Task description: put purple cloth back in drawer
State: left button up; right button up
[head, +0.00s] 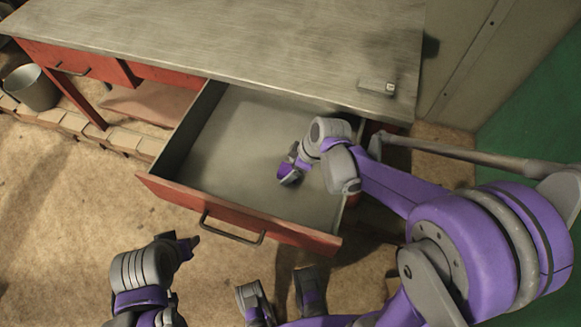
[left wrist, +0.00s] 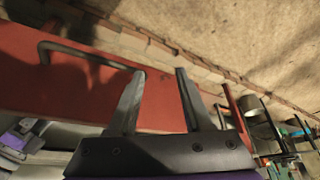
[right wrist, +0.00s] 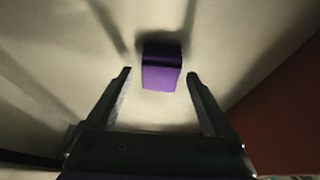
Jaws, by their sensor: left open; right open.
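The open red drawer (head: 240,208) has a grey inside and a dark bar handle. The purple cloth (right wrist: 161,77) shows in the right wrist view as a small block-like bundle on the drawer's pale floor. My right gripper (head: 287,179) reaches down into the drawer. Its open fingers (right wrist: 158,73) point at the cloth, which shows between and beyond the tips; contact cannot be told. In the head view I cannot separate the cloth from my purple gripper. My left gripper (head: 196,240) is outside, in front of the drawer's left part, open and empty in the left wrist view (left wrist: 161,73).
The drawer hangs under a metal-topped workbench (head: 230,40). A small grey block (head: 377,87) sits near the top's right edge. A grey bucket (head: 32,88) stands at left beside a low brick edging (head: 85,125). The floor left of the drawer is clear.

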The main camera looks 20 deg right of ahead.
jog(key=p+v, duration=0.2)
jog(key=v, duration=0.9)
jog(key=shift+r, duration=0.25)
